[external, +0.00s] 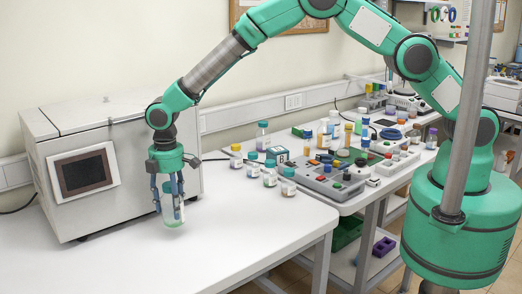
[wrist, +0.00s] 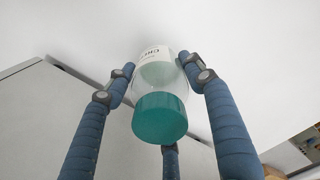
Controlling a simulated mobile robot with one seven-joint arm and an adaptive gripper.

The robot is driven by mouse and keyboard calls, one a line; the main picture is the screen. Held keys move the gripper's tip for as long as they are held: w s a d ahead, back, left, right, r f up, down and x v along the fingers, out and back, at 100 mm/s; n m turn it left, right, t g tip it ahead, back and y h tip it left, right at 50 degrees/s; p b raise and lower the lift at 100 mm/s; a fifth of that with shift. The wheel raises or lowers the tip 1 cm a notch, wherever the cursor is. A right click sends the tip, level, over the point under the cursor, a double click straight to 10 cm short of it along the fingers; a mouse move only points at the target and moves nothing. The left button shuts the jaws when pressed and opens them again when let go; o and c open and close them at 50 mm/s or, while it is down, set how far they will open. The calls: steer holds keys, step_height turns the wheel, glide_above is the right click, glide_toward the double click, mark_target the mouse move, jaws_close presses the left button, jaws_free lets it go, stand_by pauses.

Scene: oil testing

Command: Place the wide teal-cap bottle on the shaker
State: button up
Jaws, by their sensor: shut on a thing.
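My gripper (external: 170,196) points down over the white table in front of a large grey box. Its blue fingers are shut around a clear, wide bottle (external: 172,217) with a white label. In the wrist view the fingers (wrist: 158,82) surround the bottle, and its teal cap (wrist: 160,118) faces the camera. The bottle looks upright and close to the tabletop; I cannot tell whether its base touches. In the external view the fingers hide much of it. I cannot tell for sure which instrument is the shaker.
The grey box with a dark screen (external: 84,173) stands left of my gripper. Several small capped bottles (external: 252,166) stand to the right, near a grey button panel (external: 330,181). More bottles and instruments crowd the far table. The front of the white table (external: 150,265) is clear.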

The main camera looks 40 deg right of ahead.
mark_target(173, 215)
steer(key=shift+f, duration=1.7)
steer(key=shift+f, duration=0.2)
steer(key=o, duration=1.5)
steer(key=shift+o, duration=0.2)
steer(key=shift+r, duration=0.15)
steer(key=shift+r, duration=6)
